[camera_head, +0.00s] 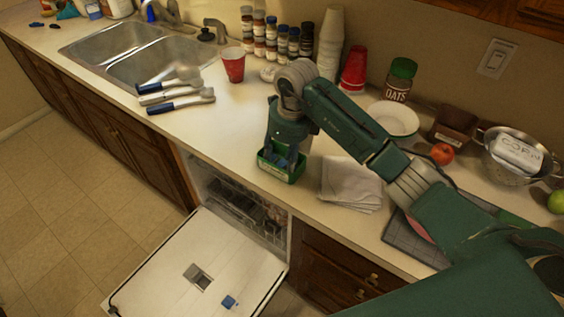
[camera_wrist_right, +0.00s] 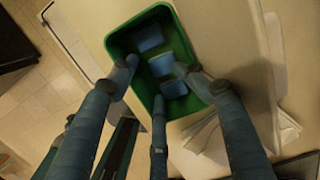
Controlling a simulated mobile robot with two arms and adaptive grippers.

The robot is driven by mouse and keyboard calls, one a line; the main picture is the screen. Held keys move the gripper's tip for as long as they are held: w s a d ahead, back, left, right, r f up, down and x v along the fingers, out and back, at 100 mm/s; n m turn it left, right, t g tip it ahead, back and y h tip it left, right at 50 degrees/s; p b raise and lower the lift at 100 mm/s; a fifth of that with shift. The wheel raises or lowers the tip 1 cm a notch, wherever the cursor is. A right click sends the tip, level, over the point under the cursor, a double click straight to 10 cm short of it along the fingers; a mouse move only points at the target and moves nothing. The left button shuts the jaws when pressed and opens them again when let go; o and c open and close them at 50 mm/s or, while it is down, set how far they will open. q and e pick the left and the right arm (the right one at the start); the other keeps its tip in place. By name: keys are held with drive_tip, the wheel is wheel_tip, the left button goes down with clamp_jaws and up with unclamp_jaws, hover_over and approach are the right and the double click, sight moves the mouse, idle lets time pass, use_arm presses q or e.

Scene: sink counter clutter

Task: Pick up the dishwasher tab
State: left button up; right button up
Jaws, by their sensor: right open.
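Blue dishwasher tabs (camera_wrist_right: 150,37) lie inside a green open box (camera_wrist_right: 118,42) in the right wrist view. The box (camera_head: 268,168) stands at the counter's front edge in the head view, above the open dishwasher. Another blue tab (camera_head: 230,302) lies on the lowered dishwasher door. My right gripper (camera_head: 285,152) points down over the green box. In the right wrist view its fingers (camera_wrist_right: 160,82) are spread, with fingertips at or inside the box opening around the tabs. Whether a finger touches a tab is unclear. My left gripper is not in view.
A folded white cloth (camera_head: 350,184) lies right of the box. A red cup (camera_head: 233,64), spice jars, stacked cups and an oats jar (camera_head: 400,80) stand behind. The counter left of the box is clear.

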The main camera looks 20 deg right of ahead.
drive_tip(key=shift+w+f, duration=0.1)
drive_tip(key=shift+f, duration=0.7)
drive_tip(key=shift+c, duration=1.3)
drive_tip(key=c, duration=0.6)
drive_tip(key=shift+f, duration=0.1)
drive_tip(key=shift+r, duration=0.3)
drive_tip(key=shift+c, duration=1.2)
drive_tip(key=r+b, duration=0.1)
drive_tip(key=r, duration=0.4)
drive_tip(key=r+b, duration=0.2)
drive_tip(key=r, duration=0.4)
drive_tip(key=shift+w+r+b, duration=0.2)
drive_tip(key=shift+r+b, duration=0.05)
drive_tip(key=shift+b, duration=0.05)
drive_tip(key=shift+c, duration=0.6)
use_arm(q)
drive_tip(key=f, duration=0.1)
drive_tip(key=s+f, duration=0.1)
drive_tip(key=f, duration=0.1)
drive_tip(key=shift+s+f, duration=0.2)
use_arm(e)
wheel_tip(320, 180, up, 8)
hover_over(282, 166)
drive_tip(key=shift+r, duration=0.15)
